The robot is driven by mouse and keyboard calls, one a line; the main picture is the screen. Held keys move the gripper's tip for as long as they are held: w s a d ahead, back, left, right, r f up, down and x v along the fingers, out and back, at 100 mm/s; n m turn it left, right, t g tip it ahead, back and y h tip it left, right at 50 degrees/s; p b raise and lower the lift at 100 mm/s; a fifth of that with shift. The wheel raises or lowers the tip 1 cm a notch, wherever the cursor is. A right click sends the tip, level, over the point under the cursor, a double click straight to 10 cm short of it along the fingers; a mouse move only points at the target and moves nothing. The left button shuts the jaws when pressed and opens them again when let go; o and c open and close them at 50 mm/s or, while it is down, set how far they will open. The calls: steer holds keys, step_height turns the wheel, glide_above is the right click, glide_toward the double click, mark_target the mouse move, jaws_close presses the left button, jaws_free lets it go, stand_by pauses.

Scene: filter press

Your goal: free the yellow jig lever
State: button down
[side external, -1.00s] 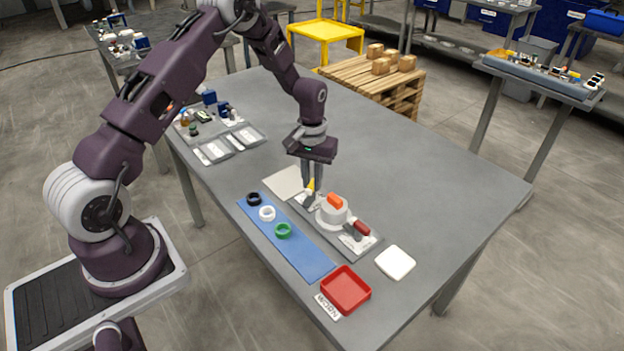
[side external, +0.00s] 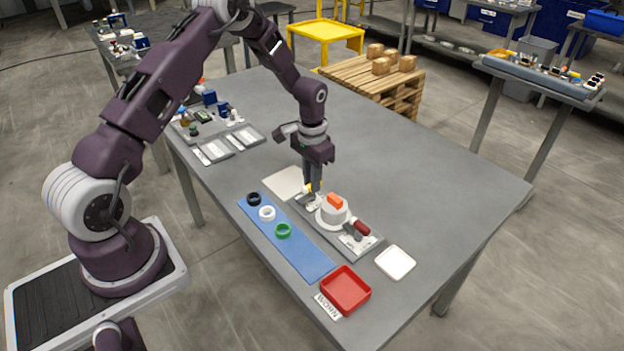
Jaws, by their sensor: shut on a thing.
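The jig (side external: 357,244) is a grey plate on the table. A red-handled lever (side external: 361,228) is on the jig's near right end. The yellow jig lever (side external: 310,187) shows only as a small yellow bit at the jig's far left end, mostly hidden by the fingers. My gripper (side external: 314,186) points down there, with its fingers shut on the yellow lever.
A blue mat (side external: 300,253) with a black, a white and a green ring lies left of the jig. A red tray (side external: 345,290) and a white pad (side external: 395,262) are nearer the front. A pale plate (side external: 284,183) lies behind the jig. The table's right side is clear.

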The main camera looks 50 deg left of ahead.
steer(key=shift+r, duration=0.1)
steer(key=c, duration=1.4)
jaws_free()
steer(key=shift+o, duration=0.2)
step_height(320, 180, up, 7)
steer(key=s+d+r+t, duration=0.1)
steer(key=s+d+r, duration=0.25)
steer(key=r, duration=0.55)
steer(key=s+d+r+t, duration=0.1)
steer(key=s+d+r, duration=0.2)
steer(key=s+r, duration=0.35)
steer(key=s+d+r+t, duration=0.1)
steer(key=s+d+r, duration=0.2)
steer(key=s, duration=0.6)
steer(key=s+d+r+t, duration=0.2)
steer(key=s+r, duration=0.1)
steer(key=s, duration=0.7)
steer(key=shift+d+r+t, duration=0.3)
steer(key=shift+d+r, duration=0.1)
